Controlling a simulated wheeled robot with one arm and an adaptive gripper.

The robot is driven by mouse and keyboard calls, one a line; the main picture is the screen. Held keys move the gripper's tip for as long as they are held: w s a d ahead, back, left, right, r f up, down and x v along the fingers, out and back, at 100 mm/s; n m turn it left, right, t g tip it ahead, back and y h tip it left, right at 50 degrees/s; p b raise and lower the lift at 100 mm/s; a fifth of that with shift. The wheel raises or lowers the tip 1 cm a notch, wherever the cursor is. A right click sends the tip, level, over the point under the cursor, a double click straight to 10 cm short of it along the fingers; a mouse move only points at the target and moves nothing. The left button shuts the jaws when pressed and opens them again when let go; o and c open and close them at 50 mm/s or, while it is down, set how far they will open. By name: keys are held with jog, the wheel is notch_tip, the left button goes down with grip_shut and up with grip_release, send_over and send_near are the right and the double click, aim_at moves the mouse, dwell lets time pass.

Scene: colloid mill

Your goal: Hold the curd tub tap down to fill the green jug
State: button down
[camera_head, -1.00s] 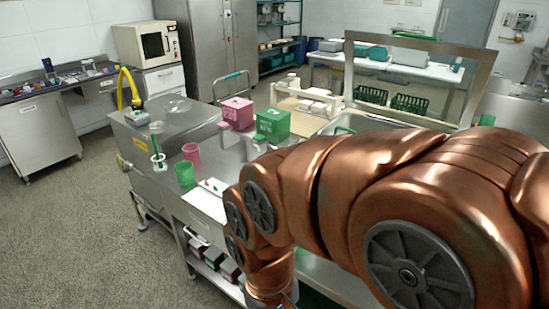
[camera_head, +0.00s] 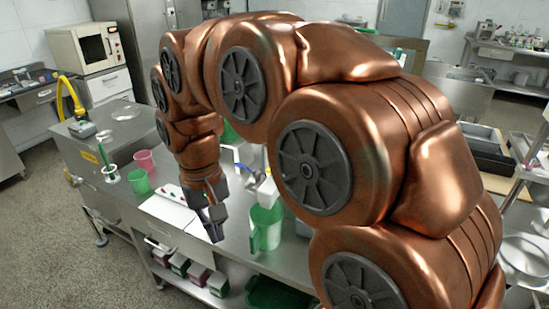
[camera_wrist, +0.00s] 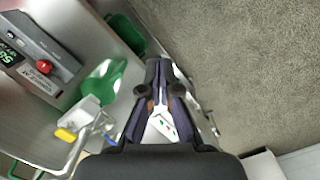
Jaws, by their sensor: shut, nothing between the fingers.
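The green jug (camera_head: 265,230) stands on the steel bench, to the right of my gripper, with its handle toward the gripper. It also shows in the wrist view (camera_wrist: 103,84). A pale spout fitting (camera_head: 267,190) with yellow and blue parts is right above the jug; it looks like the tap. In the wrist view its white body (camera_wrist: 85,112), yellow end and blue lever sit close to the jug. Whether liquid runs is not visible. My gripper (camera_head: 216,230) points down, shut and empty, left of the jug and apart from it. My arm hides the curd tub.
A green cup (camera_head: 139,183) and a pink cup (camera_head: 145,160) stand further left. A white panel (camera_head: 170,207) lies behind my gripper. In the wrist view a unit with a red knob (camera_wrist: 44,66) is beside the jug. Small tubs (camera_head: 197,272) sit on the lower shelf.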

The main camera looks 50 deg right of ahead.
jog(key=w+d+r+m+p, duration=0.1)
jog(key=w+d+r+m, duration=0.25)
jog(key=d, duration=0.25)
jog(key=w+d+r+m, duration=0.2)
jog(key=w+d+r, duration=0.2)
jog(key=w+d, duration=0.15)
jog(key=d+r+m, duration=0.2)
jog(key=d, duration=0.6)
jog(key=w+d+r+m+t+p, duration=0.1)
jog(key=d+m, duration=0.2)
jog(key=d, duration=0.4)
jog(key=shift+d+r, duration=0.35)
jog(key=shift+r, duration=0.05)
jog(key=shift+m, duration=0.25)
jog(key=shift+f+b, duration=0.8)
jog(key=shift+f, duration=6.2)
jog(key=shift+f, duration=0.15)
